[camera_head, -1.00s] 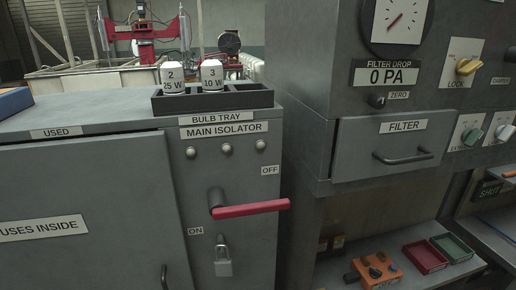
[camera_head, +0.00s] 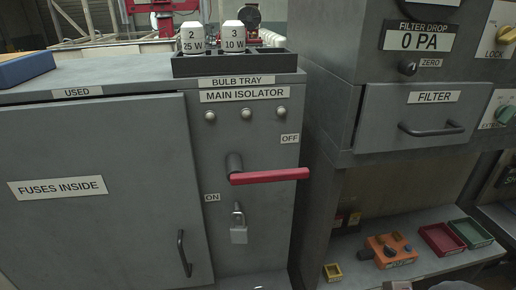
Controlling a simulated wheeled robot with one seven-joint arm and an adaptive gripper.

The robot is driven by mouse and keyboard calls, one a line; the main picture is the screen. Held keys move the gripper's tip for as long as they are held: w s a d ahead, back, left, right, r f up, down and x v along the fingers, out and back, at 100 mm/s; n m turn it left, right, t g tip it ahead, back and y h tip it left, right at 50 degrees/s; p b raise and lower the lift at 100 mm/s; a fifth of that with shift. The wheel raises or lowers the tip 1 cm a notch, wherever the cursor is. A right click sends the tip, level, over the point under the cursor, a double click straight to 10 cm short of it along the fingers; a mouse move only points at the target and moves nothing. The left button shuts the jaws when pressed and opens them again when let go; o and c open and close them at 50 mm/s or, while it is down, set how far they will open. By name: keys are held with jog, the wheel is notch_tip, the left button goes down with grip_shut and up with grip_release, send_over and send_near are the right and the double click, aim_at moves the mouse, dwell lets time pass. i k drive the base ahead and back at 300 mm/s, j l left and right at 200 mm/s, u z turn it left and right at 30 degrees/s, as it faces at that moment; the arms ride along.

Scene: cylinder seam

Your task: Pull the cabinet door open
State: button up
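The grey cabinet door (camera_head: 110,215) carries a "FUSES INSIDE" label (camera_head: 58,188) and fills the lower left of the head view. Its dark vertical bar handle (camera_head: 184,253) is near the door's right edge. The door looks shut, with a thin dark seam along its top and right edges. My gripper is not in view.
Right of the door, a red isolator lever (camera_head: 268,175) sticks out sideways, with a padlock (camera_head: 238,228) below it. A bulb tray (camera_head: 270,66) stands on the cabinet top. A filter drawer (camera_head: 420,115) and an open shelf with small boxes (camera_head: 440,238) are further right.

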aim_at(102, 195)
jog(key=u, duration=1.95)
jog(key=k+l+u, duration=0.1)
jog(key=u, duration=0.15)
jog(key=l, duration=0.1)
